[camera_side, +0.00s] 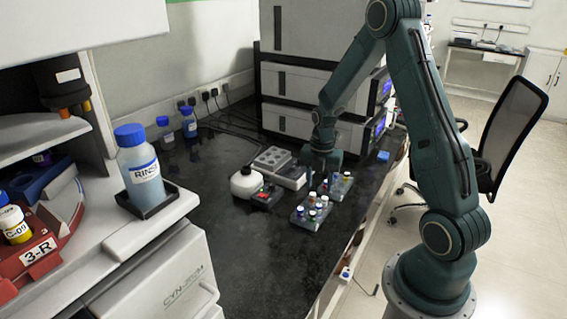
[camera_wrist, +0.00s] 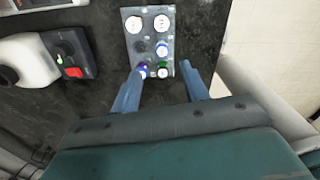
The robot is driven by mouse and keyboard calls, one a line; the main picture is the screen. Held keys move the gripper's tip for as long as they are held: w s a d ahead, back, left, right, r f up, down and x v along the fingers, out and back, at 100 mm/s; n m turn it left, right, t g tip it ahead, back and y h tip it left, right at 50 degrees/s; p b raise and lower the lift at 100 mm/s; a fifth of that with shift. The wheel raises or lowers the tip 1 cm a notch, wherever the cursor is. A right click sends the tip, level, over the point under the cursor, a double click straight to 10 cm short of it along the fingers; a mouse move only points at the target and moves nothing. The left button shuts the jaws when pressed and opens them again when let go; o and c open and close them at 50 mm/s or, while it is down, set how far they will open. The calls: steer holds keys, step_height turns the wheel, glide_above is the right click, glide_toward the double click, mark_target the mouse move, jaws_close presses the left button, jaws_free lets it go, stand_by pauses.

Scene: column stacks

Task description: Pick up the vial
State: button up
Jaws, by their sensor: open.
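Several small capped vials stand in a grey rack (camera_wrist: 150,35) in the wrist view. Nothing is clearly held. In the side view my gripper (camera_side: 320,180) points down over the two vial racks, of which the front rack (camera_side: 318,219) is in plain view. Which vial is meant cannot be told.
A grey block with round wells (camera_side: 272,158) is behind. Stacked instruments (camera_side: 290,122) stand at the back. The dark bench (camera_side: 255,260) is clear in front.

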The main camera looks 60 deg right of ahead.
mark_target(319, 205)
steer(key=shift+f, duration=1.5)
steer(key=shift+s+d+f, duration=0.1)
steer(key=shift+f, duration=1.2)
steer(key=shift+s+f, duration=0.1)
steer(key=shift+f, duration=1.2)
steer(key=shift+c, duration=0.3)
jaws_close()
